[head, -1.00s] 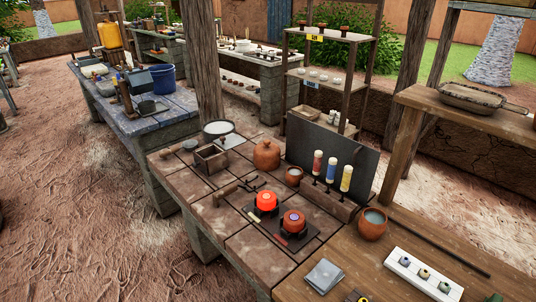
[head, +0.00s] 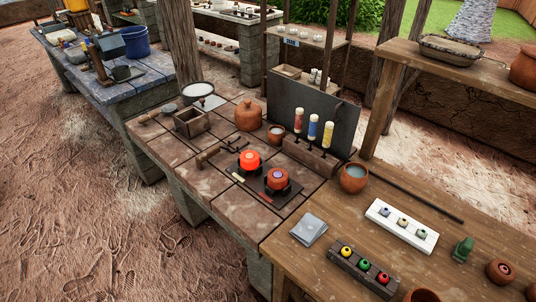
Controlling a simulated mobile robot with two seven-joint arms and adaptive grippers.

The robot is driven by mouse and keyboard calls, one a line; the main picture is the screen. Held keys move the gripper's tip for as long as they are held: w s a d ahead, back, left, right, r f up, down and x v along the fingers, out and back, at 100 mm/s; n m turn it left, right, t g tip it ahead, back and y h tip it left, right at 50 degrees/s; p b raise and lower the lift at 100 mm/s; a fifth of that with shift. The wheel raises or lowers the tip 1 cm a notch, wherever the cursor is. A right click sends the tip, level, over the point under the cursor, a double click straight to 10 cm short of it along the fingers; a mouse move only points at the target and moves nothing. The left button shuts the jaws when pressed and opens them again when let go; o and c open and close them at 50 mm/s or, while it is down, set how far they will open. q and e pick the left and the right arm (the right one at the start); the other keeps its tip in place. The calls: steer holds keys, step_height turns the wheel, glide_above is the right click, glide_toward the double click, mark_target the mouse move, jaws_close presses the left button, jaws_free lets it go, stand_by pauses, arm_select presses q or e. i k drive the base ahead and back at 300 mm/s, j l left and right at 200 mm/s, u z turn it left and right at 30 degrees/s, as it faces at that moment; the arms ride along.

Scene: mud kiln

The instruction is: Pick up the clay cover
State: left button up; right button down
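A rounded terracotta piece with a small knob on top (head: 249,117), which looks like the clay cover, stands upright on the tiled stone table (head: 160,148) toward its back. A small clay cup (head: 276,133) stands just to its right and a dark upright panel (head: 335,125) rises behind that. Neither of my grippers is in view, and nothing touches the rounded piece.
A glowing red piece (head: 250,161) and a clay piece (head: 277,179) sit on dark stands at the table's middle. A square box (head: 194,123) and tongs (head: 208,154) lie left. A wooden table (head: 410,228) holds a white rack (head: 402,225) and a bead block (head: 363,267).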

mark_target(248, 115)
steer(key=j+z, duration=0.1)
steer(key=z, duration=0.35)
steer(key=j+z, duration=0.15)
steer(key=z, duration=0.3)
steer(key=j+z, duration=0.15)
steer(key=z, duration=0.3)
steer(key=k+j+z, duration=0.1)
steer(key=j+z, duration=0.15)
steer(key=j, duration=0.25)
steer(key=k+j+z, duration=0.2)
steer(key=j, duration=0.25)
steer(key=k+j+z, duration=0.25)
steer(key=j, duration=0.25)
steer(key=k+j+z, duration=0.2)
steer(key=j, duration=0.2)
steer(key=k+j+z, duration=0.25)
steer(key=j, duration=0.15)
steer(key=i, duration=0.1)
